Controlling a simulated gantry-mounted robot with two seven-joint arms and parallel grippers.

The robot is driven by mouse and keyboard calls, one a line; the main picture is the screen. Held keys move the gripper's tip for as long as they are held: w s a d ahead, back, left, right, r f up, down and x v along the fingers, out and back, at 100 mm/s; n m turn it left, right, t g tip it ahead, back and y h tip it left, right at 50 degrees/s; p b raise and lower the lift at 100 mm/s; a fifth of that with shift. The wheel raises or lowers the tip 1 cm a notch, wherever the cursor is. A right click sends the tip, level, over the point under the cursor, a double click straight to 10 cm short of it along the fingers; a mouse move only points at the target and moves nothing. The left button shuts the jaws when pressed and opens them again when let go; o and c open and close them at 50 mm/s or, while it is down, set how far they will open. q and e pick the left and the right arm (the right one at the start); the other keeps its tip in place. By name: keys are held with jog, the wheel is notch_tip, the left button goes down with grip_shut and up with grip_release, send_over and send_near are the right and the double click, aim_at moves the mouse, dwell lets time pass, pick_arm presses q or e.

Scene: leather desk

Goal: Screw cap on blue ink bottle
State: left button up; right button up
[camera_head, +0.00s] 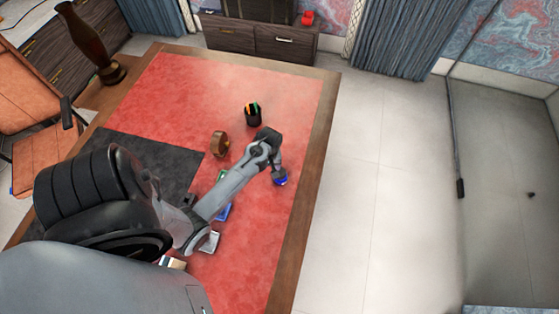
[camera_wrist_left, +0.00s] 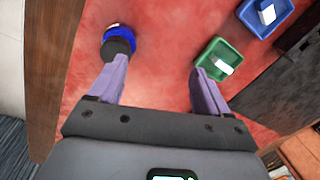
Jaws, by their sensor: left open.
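The blue ink bottle (camera_head: 280,182) stands on the red desk top near the right edge, partly hidden by my left gripper (camera_head: 279,173) in the head view. In the left wrist view the bottle (camera_wrist_left: 108,51) shows a blue body and a round dark top, close to the tip of the left-hand finger. I cannot tell if the dark top is a cap. My left gripper (camera_wrist_left: 160,70) is open, its two purple-grey fingers wide apart with nothing between them. My right gripper is not in view.
A green tray (camera_wrist_left: 209,53) with a white piece lies by the other finger, and a blue tray (camera_wrist_left: 283,22) beyond it. A black pen cup (camera_head: 253,119) and a round brown wooden object (camera_head: 219,144) stand nearby.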

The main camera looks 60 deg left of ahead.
pick_arm(q)
jog(key=r+t, duration=0.1)
jog(key=r, duration=0.1)
send_over(280, 172)
notch_tip(280, 172, down, 11)
jog(key=shift+r+b, duration=0.1)
jog(key=shift+b, duration=0.5)
jog(key=c, duration=1)
jog(key=shift+c, duration=0.2)
